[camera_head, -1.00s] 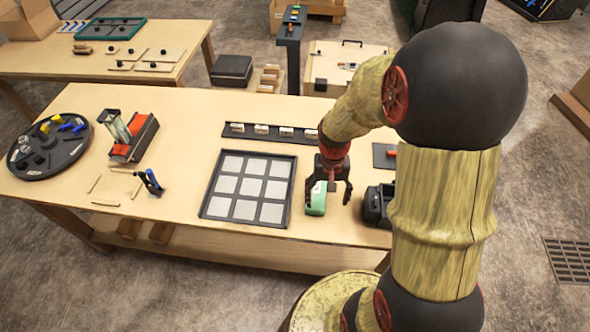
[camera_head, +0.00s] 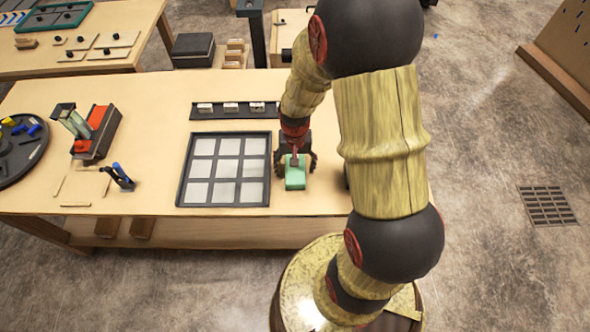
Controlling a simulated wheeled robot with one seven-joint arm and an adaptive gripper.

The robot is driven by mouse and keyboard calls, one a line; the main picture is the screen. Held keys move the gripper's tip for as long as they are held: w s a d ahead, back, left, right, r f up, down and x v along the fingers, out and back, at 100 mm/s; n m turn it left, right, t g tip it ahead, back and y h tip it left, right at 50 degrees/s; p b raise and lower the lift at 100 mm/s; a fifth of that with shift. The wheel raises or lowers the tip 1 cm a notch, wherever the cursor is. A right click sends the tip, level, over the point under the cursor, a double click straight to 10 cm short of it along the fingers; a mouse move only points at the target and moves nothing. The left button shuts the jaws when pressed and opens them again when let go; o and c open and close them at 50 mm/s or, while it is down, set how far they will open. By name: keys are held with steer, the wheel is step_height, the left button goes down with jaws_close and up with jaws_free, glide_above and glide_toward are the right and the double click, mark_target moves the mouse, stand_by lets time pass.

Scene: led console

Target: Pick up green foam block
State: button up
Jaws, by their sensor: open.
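The green foam block (camera_head: 295,178) lies on the wooden table near its front edge, right of the black tray with the grid of pale squares. My gripper (camera_head: 295,168) is over the block, its dark fingers spread to the left and right of it. The gripper is open. Whether a finger touches the block cannot be told from this view.
The black grid tray (camera_head: 183,187) lies close on the left of the gripper. A dark strip with white pieces (camera_head: 200,115) lies behind it. A red and black device (camera_head: 99,135) and blue-handled pliers (camera_head: 120,177) are further left. My arm hides the table's right part.

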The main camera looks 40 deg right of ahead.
steer(key=shift+f, duration=0.3)
steer(key=shift+r, duration=0.1)
steer(key=shift+c, duration=1.2)
steer(key=c, duration=0.7)
steer(key=shift+r, duration=0.1)
